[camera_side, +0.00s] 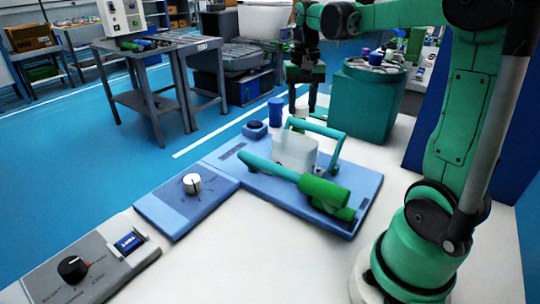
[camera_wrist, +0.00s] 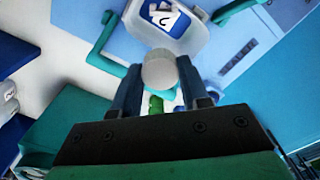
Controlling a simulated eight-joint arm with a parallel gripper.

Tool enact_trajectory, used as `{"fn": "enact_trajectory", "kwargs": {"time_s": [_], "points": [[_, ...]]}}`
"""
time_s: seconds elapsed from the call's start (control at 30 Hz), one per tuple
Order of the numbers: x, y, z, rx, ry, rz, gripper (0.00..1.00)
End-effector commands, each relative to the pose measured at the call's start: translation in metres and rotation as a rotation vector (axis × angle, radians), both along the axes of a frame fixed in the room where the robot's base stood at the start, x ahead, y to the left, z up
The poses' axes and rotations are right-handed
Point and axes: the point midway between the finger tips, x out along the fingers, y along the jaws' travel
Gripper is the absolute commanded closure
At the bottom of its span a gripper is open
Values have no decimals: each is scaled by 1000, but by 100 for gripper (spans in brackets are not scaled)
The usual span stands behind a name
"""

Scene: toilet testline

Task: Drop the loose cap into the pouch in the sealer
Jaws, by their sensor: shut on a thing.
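My gripper (camera_wrist: 159,77) is shut on a round pale grey cap (camera_wrist: 159,70), held between the two dark fingertips in the wrist view. The sealer is a blue base (camera_side: 262,186) with a thick green lever (camera_side: 270,170) and a teal frame (camera_side: 315,129). A translucent pale pouch (camera_side: 296,149) stands in it. In the wrist view the pouch (camera_wrist: 192,42), with a blue and white label inside its outline, lies just beyond the cap. The cap appears apart from it.
A blue cylinder (camera_side: 276,112) and a low blue ring-like piece (camera_side: 255,130) stand behind the sealer. A knob panel (camera_side: 187,201) and a grey control box (camera_side: 85,272) lie front left.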

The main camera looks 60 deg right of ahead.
Motion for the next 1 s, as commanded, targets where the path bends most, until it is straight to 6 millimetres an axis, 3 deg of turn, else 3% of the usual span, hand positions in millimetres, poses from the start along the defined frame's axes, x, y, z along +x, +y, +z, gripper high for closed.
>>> {"fn": "enact_trajectory", "kwargs": {"time_s": [0.23, 0.6, 0.63, 0.73, 1.0], "points": [[1, 0, -25, 0, 0, 0, 100], [0, 1, -30, 0, 0, 0, 100], [0, 1, -30, 0, 0, 0, 52], [0, 0, -30, 0, 0, 0, 24], [0, 0, -30, 0, 0, 0, 24]]}}
